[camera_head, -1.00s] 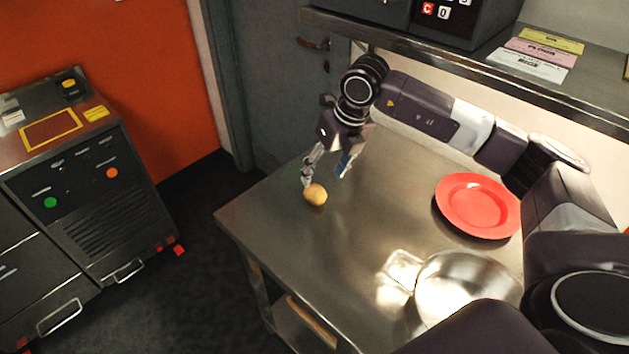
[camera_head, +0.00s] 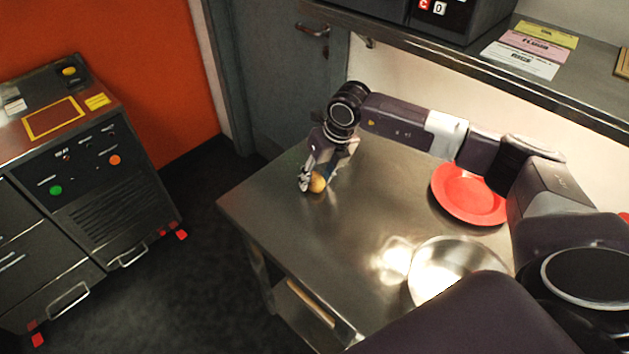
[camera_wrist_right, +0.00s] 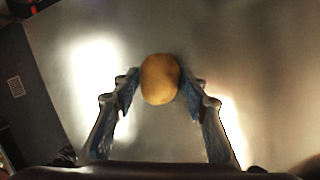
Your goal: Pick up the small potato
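The small potato (camera_head: 318,183) is yellow-brown and rounded, at the far left part of the steel table (camera_head: 300,225). My right gripper (camera_head: 317,181) reaches down over it, with one finger on each side. In the right wrist view the potato (camera_wrist_right: 160,79) sits between the two fingertips of the right gripper (camera_wrist_right: 160,78), and both tips appear to touch its sides. The potato is at or very near the table surface; I cannot tell a gap under it. My left gripper is not in view.
A red plate (camera_head: 467,197) lies on the table's right side, below my right arm. A shiny metal pan (camera_head: 450,268) is nearer. A shelf (camera_head: 440,55) with label cards runs along the back. A dark cabinet (camera_head: 90,190) stands across the floor at left.

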